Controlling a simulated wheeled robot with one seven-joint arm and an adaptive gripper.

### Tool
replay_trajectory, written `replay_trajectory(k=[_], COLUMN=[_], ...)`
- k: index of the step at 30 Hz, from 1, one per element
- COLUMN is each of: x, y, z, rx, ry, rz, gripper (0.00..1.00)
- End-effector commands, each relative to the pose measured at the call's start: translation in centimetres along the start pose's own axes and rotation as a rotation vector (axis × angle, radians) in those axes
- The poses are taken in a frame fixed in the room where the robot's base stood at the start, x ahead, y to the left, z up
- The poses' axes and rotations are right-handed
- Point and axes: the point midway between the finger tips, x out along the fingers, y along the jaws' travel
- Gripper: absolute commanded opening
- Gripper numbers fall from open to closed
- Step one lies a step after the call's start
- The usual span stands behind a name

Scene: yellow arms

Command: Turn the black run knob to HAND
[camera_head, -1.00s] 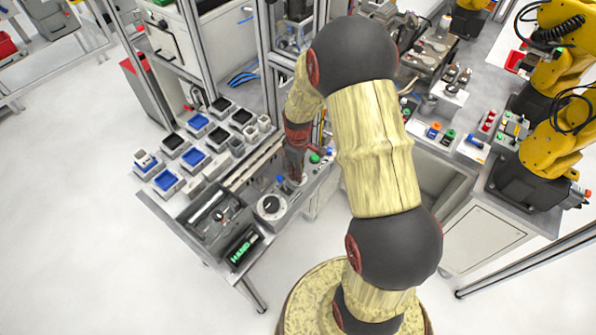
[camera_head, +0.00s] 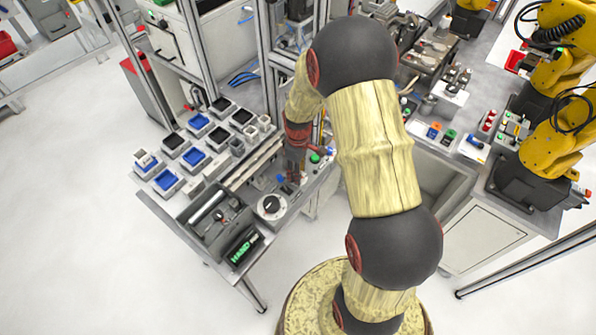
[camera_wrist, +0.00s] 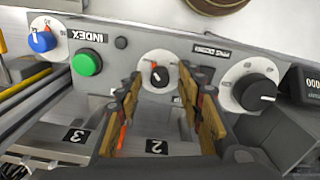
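In the wrist view a small black knob (camera_wrist: 158,73) with a red mark sits on a white round dial (camera_wrist: 146,83), between my fingertips. My gripper (camera_wrist: 160,78) is open, one finger on each side of it; I cannot tell whether they touch it. A larger black knob (camera_wrist: 254,92) on a white dial (camera_wrist: 230,92) is to the right of the fingers. In the head view that larger dial (camera_head: 264,213) lies just front-left of my gripper (camera_head: 292,178), which hides the small knob. I cannot read which knob is the run knob.
A green button (camera_wrist: 87,62) and a blue knob (camera_wrist: 43,40) share the panel, left of the fingers in the wrist view.

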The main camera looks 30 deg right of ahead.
Motion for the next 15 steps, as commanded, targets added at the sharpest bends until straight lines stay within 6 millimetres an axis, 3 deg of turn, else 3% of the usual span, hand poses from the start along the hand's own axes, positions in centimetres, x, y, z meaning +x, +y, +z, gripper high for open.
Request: replay_trajectory(k=[8, 15], x=[-1.2, -5.8], y=[0.1, 0.1], z=[-0.1, -0.1], rx=[0.0, 0.0], ry=[0.002, 0.004], rz=[0.003, 0.005], gripper=[0.37, 0.37])
